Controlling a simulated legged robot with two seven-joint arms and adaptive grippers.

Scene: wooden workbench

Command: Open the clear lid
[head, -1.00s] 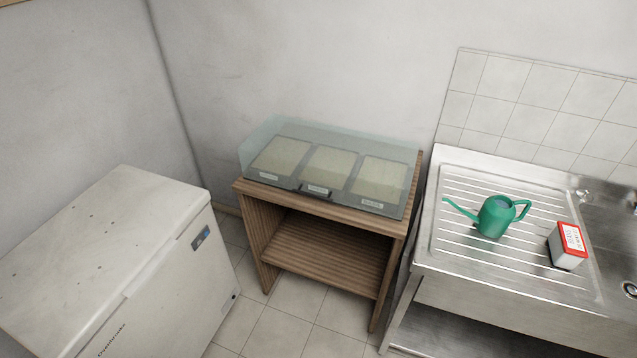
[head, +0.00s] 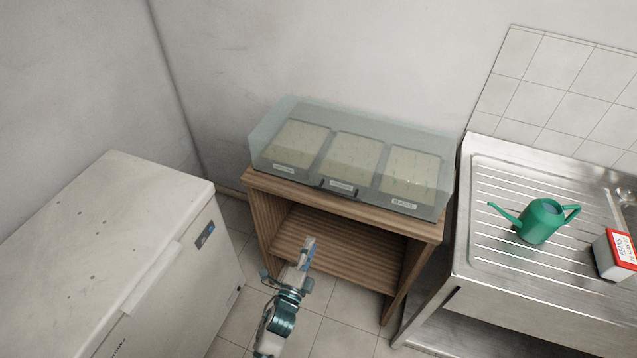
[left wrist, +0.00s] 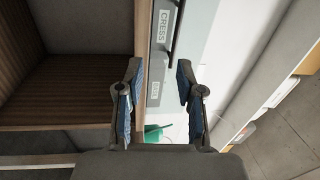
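The clear lid (head: 385,125) is closed over a dark tray (head: 318,180) with three pale, labelled sections. It sits on top of the wooden shelf unit (head: 345,209). A dark handle (head: 339,187) shows at the middle of its front edge. My left gripper (head: 308,243) is in front of the shelf unit, lower than the lid and apart from it in the head view. In the left wrist view its two fingers (left wrist: 160,85) are spread with nothing between them, and labels and a dark bar of the lid's front show beyond. My right gripper is not in view.
A white chest freezer (head: 95,235) stands at the left. A steel sink (head: 510,255) at the right holds a green watering can (head: 541,221) and a red-and-white box (head: 615,255). Tiled floor (head: 345,335) is free before the shelf unit.

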